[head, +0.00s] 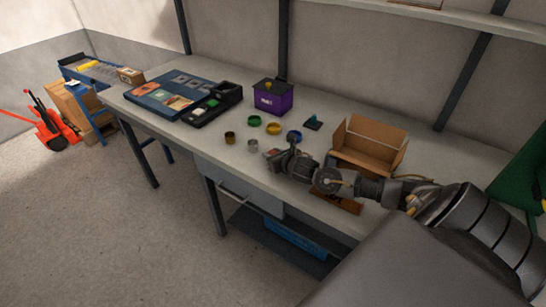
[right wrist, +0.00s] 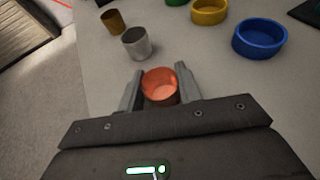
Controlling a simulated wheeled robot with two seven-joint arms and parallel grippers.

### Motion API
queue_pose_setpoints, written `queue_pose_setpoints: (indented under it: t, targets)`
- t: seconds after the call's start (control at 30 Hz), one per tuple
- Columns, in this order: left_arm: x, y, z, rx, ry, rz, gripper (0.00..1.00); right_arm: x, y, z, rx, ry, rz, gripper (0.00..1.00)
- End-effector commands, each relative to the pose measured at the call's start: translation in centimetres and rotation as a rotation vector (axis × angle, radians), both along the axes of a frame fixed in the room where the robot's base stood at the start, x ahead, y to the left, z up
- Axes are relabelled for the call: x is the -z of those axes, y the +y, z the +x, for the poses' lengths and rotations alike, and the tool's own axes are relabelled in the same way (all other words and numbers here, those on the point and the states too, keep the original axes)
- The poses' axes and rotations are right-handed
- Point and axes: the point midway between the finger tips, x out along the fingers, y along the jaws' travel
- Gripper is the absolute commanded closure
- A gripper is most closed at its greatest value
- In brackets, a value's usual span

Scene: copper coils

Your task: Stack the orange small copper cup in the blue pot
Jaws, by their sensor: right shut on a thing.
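The orange small copper cup (right wrist: 160,85) is upright between the fingers of my right gripper (right wrist: 159,88) in the right wrist view. The gripper is shut on it. In the head view my right gripper (head: 272,153) is over the front part of the table, and the cup is hard to make out there. The blue pot (right wrist: 260,38) is a round, open ring-like pot, apart from the cup, up and to the right in the right wrist view. It also shows in the head view (head: 294,135), just behind my right gripper. My left gripper is not in view.
A silver cup (right wrist: 136,43) and a brown cup (right wrist: 112,21) stand left of the gripper. A yellow pot (right wrist: 209,11) and a green pot (head: 254,121) stand behind. A cardboard box (head: 368,145), purple box (head: 272,97) and black tray (head: 213,104) are on the table (head: 180,135).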

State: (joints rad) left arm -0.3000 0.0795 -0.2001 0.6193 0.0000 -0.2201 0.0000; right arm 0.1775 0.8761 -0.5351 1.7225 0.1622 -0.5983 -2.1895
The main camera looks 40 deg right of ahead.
Motion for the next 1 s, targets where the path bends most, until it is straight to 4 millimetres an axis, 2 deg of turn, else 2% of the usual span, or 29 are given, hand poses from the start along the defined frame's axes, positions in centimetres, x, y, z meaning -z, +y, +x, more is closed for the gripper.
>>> queue_pose_setpoints:
  t: [0.17,0.37,0.47,0.63,0.8,1.0]
  targets:
    - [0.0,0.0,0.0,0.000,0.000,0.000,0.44,-0.5,0.0,0.0,0.000,-0.001,-0.001,0.87]
    - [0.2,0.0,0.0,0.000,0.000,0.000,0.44,-3.3,-0.1,0.1,-0.001,-0.005,-0.002,0.87]
    - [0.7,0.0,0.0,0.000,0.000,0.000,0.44,-4.9,0.6,-1.6,-0.005,-0.002,-0.004,0.87]
    - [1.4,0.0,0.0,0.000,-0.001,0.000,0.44,-9.1,1.8,-4.9,-0.005,-0.001,-0.006,0.87]
    - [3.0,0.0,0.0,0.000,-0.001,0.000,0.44,-10.4,3.2,-8.8,-0.005,0.001,-0.003,0.87]
    - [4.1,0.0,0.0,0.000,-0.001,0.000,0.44,-12.1,4.2,-11.8,-0.002,0.001,-0.003,0.87]
